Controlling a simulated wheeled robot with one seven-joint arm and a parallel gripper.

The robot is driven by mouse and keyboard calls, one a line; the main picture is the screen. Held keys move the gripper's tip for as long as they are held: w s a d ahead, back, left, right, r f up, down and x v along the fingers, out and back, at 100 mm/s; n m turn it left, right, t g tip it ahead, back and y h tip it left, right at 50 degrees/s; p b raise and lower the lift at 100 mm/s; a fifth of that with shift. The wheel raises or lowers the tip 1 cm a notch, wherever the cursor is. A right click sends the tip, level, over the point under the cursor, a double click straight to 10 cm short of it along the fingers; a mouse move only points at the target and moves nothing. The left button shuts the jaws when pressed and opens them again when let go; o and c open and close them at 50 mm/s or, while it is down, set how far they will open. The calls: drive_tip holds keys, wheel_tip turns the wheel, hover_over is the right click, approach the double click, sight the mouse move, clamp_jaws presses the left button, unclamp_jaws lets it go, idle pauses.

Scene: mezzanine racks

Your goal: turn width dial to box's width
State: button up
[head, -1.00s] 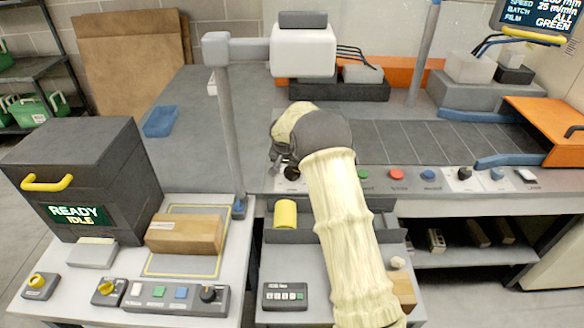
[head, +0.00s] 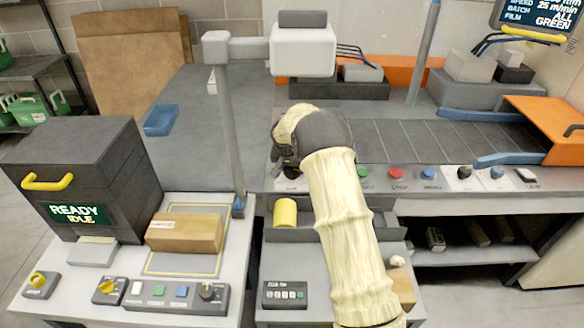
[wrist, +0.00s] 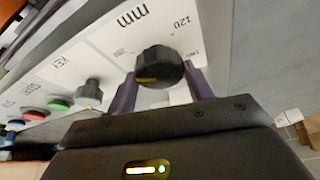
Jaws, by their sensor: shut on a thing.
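The width dial is a black knob with a yellow mark (wrist: 158,66) on a white panel face printed "mm" and "120" in the wrist view. My gripper (wrist: 162,80) has one purple finger on each side of the knob and is shut on it. In the head view my gripper (head: 284,160) is at the left end of the long control panel; the arm hides part of the panel, and the dial's scale cannot be read there. The brown cardboard box (head: 185,233) lies inside a yellow outline on the left table.
Beside the dial are a smaller black key knob (wrist: 90,90) and a green button (wrist: 60,104). A yellow cylinder (head: 285,213) sits below the panel. A grey post (head: 230,140) stands just left of my gripper. A dark machine (head: 75,180) shows "READY IDLE".

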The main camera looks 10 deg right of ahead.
drive_tip(key=n+y, duration=0.1)
drive_tip(key=n, duration=0.1)
drive_tip(key=shift+d+r+n+p, duration=0.1)
drive_tip(key=shift+n+p, duration=0.3)
drive_tip(key=n+y+p, duration=0.1)
drive_tip(key=n, duration=0.2)
drive_tip(key=shift+n, duration=0.3)
drive_tip(key=n+y, duration=0.1)
drive_tip(key=n, duration=0.1)
drive_tip(key=n+p, duration=0.1)
drive_tip(key=n, duration=0.1)
drive_tip(key=n+y+p, duration=0.1)
drive_tip(key=n, duration=0.1)
drive_tip(key=shift+d+y, duration=0.25)
drive_tip(key=shift+y, duration=0.05)
drive_tip(key=n+g, duration=0.1)
drive_tip(key=n, duration=0.2)
drive_tip(key=n+g+y, duration=0.1)
drive_tip(key=n, duration=0.2)
drive_tip(key=shift+w+f+n+g+y, duration=0.15)
drive_tip(key=shift+f+n+g+y, duration=0.05)
drive_tip(key=shift+n+g+y, duration=0.1)
drive_tip(key=n+g, duration=0.1)
drive_tip(key=n, duration=0.1)
drive_tip(key=n+g+b, duration=0.1)
drive_tip(key=n, duration=0.2)
drive_tip(key=shift+w, duration=0.1)
drive_tip(key=shift+n, duration=0.3)
